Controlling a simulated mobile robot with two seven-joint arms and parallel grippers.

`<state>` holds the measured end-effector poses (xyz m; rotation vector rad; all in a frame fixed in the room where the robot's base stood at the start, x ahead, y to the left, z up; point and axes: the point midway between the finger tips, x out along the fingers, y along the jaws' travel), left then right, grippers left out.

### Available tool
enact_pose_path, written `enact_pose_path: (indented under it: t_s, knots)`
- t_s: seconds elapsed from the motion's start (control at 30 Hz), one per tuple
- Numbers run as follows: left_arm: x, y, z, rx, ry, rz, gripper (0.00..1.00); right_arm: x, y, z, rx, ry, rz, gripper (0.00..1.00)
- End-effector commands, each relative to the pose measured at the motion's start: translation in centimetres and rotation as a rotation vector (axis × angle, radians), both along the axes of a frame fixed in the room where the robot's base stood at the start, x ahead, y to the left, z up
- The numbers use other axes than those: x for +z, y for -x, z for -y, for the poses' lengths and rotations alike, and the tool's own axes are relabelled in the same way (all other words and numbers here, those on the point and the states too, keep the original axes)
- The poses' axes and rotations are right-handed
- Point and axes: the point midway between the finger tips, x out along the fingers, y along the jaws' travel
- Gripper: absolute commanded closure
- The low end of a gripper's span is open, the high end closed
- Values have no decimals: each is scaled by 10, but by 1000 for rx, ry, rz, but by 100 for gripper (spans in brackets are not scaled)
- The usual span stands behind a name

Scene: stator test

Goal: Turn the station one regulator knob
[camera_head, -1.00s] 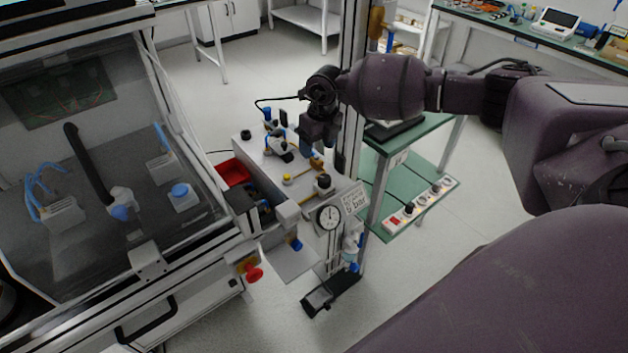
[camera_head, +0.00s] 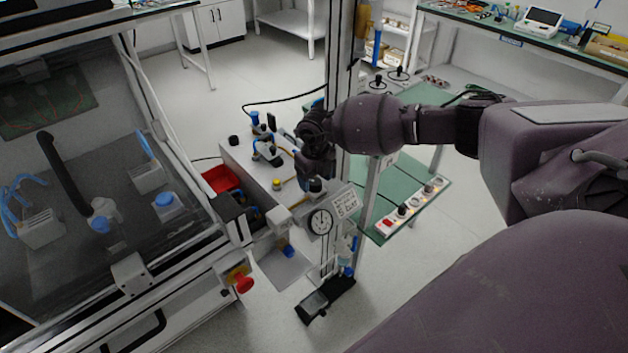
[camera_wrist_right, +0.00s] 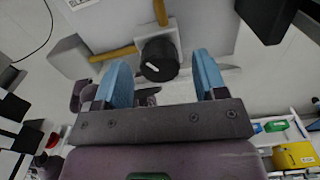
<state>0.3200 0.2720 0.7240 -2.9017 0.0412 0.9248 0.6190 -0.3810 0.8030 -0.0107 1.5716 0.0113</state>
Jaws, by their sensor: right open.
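The regulator knob (camera_wrist_right: 159,58) is round and black with a white pointer mark. In the right wrist view it sits between the blue fingertips of my right gripper (camera_wrist_right: 160,68), with a gap on each side. The gripper is open and empty. In the head view my right gripper (camera_head: 314,180) is down over the front end of the grey station top (camera_head: 243,160), and mostly hides the knob there. A round white gauge (camera_head: 320,221) is just below it, beside a sign (camera_head: 346,203) reading about 6 bar. My left gripper is not in view.
A glass-fronted enclosure (camera_head: 90,170) stands at the left, with a red stop button (camera_head: 243,284) on its corner. A red bin (camera_head: 220,179) sits beside the station. A post (camera_head: 340,60) rises close to my right wrist. A green shelf with a power strip (camera_head: 413,207) is at the right.

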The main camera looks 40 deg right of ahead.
Motion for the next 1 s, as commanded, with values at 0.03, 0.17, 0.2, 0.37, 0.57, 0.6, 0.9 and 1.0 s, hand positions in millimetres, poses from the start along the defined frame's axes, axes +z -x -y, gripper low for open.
enact_pose_path:
  t_s: [0.03, 0.17, 0.2, 0.37, 0.57, 0.6, 0.9, 1.0]
  knots:
    - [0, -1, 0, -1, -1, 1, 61, -4, 0, 0, 0, 0, -1, 35]
    - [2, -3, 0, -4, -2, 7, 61, -7, 0, 0, 0, 1, 0, 35]
    - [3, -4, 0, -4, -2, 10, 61, -7, 0, 0, 0, 1, 0, 35]
    - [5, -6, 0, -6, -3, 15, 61, -6, 0, 0, 0, 0, 1, 35]
    - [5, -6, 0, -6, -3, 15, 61, -6, 0, 0, 0, 0, 1, 59]
    - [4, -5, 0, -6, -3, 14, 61, -6, 0, 0, 0, 0, 1, 66]
    - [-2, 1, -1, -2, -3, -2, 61, -6, 0, 0, 31, 0, 1, 84]
    - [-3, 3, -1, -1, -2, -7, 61, -6, -1, 0, 99, 0, 1, 84]
